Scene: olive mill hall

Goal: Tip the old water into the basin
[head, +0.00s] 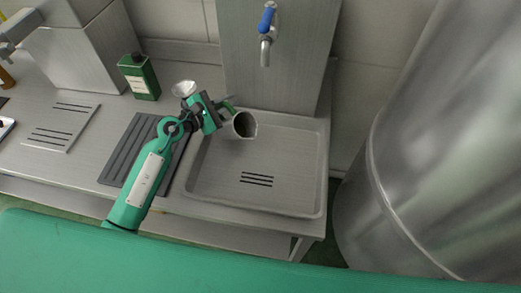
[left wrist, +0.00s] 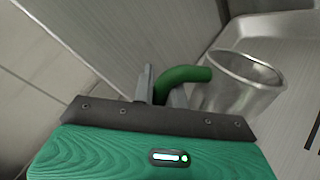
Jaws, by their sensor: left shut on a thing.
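My left gripper (head: 217,108) is shut on the green handle (head: 229,107) of a small metal jug (head: 249,124). The jug is tilted, with its open mouth facing the camera, above the back left part of the steel basin (head: 285,155). The inside of the jug looks dark, and I cannot tell whether water is in it. No stream of water shows. The left wrist view shows the green handle (left wrist: 186,75) at the fingers and the clear grey side of the jug (left wrist: 240,88), with the basin (left wrist: 300,50) behind it. My right gripper is not in view.
A tap with a blue lever (head: 266,20) hangs over the basin from a steel panel. A dark ribbed mat (head: 128,150) lies left of the basin. A green bottle (head: 139,78) and a small whitish dish (head: 184,88) stand behind. A large steel tank (head: 440,140) fills the right.

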